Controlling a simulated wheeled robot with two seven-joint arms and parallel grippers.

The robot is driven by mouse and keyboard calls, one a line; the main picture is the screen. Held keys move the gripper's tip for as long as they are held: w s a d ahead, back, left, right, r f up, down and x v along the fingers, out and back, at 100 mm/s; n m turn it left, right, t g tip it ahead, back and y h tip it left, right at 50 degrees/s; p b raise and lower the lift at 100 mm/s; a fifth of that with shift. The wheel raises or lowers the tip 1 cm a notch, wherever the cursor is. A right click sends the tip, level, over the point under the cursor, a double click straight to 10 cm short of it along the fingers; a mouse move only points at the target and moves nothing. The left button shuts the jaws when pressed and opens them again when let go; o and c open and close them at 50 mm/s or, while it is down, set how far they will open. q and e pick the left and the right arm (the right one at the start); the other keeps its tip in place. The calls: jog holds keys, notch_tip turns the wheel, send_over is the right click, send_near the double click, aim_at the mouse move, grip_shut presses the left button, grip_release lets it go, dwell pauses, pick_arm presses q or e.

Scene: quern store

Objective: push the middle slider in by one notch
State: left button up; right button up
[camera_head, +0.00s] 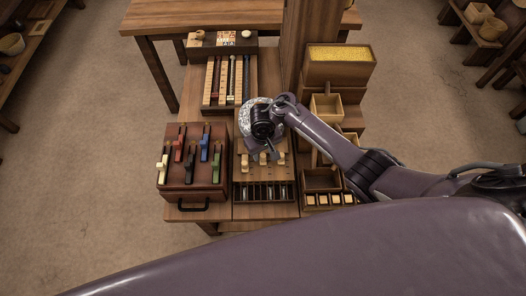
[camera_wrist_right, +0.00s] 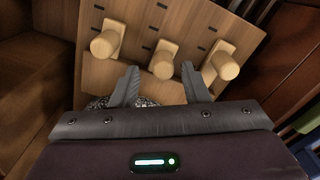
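A wooden board (camera_head: 243,174) carries three pale wooden sliders with round knobs; in the wrist view the board (camera_wrist_right: 143,32) has short dark marks beside them. The middle slider (camera_wrist_right: 163,60) is in the centre of the wrist view, and it also shows in the head view (camera_head: 263,159). My right gripper (camera_wrist_right: 159,78) is open and empty, its two fingertips on either side of the line to the middle knob. Whether a finger touches the knob I cannot tell. In the head view the right gripper (camera_head: 264,139) is over the board's far part. My left gripper is not in view.
A red-brown box (camera_head: 194,193) with several coloured sliders stands to the left. A rack of rods (camera_head: 220,82) stands behind. Open wooden bins (camera_head: 325,104) and a yellow-filled box (camera_head: 340,54) stand to the right. A speckled round stone (camera_head: 249,110) is partly hidden by my right gripper.

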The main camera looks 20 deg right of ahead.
aim_at(263, 154)
jog(key=shift+s, duration=0.1)
jog(key=shift+a+r, duration=0.1)
jog(key=shift+r, duration=0.3)
notch_tip(263, 154, up, 7)
jog(key=p, duration=0.3)
